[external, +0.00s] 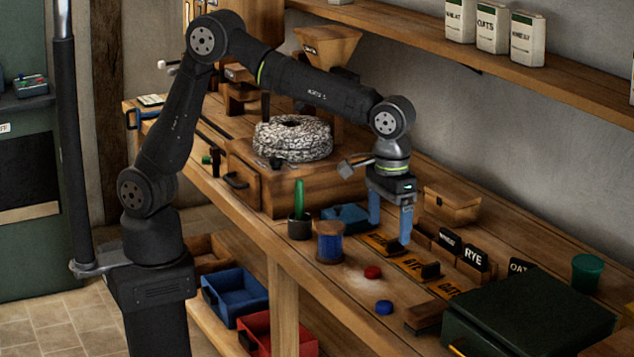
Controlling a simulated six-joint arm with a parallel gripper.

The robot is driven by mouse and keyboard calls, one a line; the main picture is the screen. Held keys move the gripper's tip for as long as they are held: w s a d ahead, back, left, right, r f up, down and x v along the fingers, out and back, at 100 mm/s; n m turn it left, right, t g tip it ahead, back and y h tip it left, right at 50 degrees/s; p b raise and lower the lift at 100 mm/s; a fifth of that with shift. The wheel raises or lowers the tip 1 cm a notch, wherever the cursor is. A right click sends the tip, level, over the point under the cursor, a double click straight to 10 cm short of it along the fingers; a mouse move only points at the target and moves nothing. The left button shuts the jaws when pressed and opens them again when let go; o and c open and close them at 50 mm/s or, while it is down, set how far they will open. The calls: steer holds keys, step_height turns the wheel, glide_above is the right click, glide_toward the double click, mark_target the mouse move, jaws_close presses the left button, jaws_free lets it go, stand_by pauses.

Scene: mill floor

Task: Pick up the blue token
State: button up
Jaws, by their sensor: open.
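The blue token (384,307) is a small round disc lying flat on the wooden bench near its front edge. My gripper (391,235) points down with blue fingers, above the bench behind the token and a little to its right in the picture. It is open, and I see nothing between the fingers. The gripper is clearly apart from the token. The token is in full view.
A red token (373,272) lies just behind the blue one. A blue spool (330,242) stands to the left. A brush (424,317) and a dark green box (528,318) are to the right. Label stands (473,258) and a stone mill (292,138) stand farther back.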

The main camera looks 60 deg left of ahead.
steer(key=c, duration=0.5)
steer(key=m+t+h, duration=0.1)
steer(key=m+h, duration=0.5)
steer(key=m, duration=1)
glide_toward(383, 303)
steer(key=x, duration=0.8)
steer(key=shift+d, duration=0.1)
